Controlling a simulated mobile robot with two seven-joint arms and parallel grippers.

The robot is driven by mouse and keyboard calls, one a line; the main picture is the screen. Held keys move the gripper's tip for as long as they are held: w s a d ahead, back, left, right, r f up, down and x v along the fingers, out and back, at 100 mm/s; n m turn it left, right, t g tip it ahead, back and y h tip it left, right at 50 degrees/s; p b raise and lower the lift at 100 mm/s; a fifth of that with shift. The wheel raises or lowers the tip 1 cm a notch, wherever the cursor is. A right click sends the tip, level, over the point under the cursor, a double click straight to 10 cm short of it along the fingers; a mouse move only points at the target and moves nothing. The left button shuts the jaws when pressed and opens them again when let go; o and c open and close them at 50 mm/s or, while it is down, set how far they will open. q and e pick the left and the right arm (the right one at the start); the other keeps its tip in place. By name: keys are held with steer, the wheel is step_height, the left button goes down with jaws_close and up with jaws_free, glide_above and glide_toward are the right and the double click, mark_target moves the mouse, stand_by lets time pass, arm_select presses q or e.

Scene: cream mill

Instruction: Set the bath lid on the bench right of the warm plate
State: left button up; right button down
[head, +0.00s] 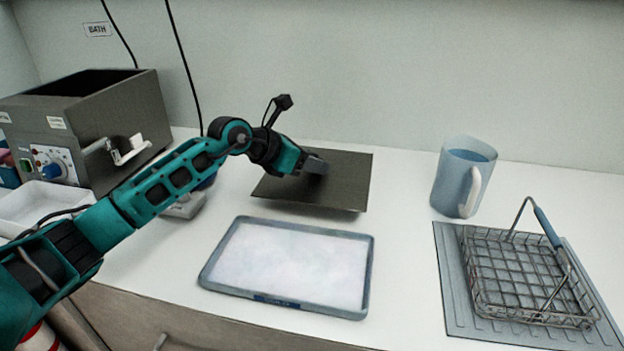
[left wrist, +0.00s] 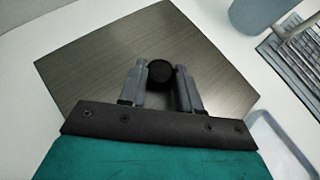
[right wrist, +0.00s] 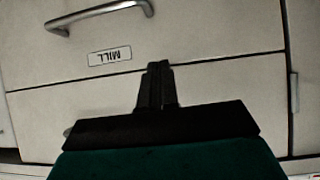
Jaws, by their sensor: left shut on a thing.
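The bath lid (head: 340,185) is a dark, flat rectangular plate with a round black knob (left wrist: 160,73). My left gripper (head: 315,165) is shut on that knob, one finger on each side in the left wrist view. The lid is roughly level at the back middle of the bench, low over its top; I cannot tell whether it touches. The bath (head: 105,125) is a grey box with an open top at the back left. A small grey device (head: 186,207), possibly the warm plate, is partly hidden by my left arm. My right gripper (right wrist: 157,85) is shut and empty before drawer fronts.
A blue-rimmed tray (head: 290,262) with a pale surface lies in front of the lid. A blue jug (head: 464,177) stands to the right, behind a wire basket (head: 525,280) on a grey mat (head: 455,300). A white tray (head: 45,205) is at left. Bench is bare between lid and jug.

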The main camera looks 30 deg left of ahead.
mark_target(305, 177)
arm_select(q)
step_height(305, 177, down, 4)
steer(key=shift+f, duration=0.1)
steer(key=o, duration=1)
steer(key=v, duration=1)
steer(key=shift+s+a+b, duration=0.2)
steer(key=shift+b, duration=0.1)
steer(key=shift+v, duration=0.8)
steer(key=shift+d, duration=0.1)
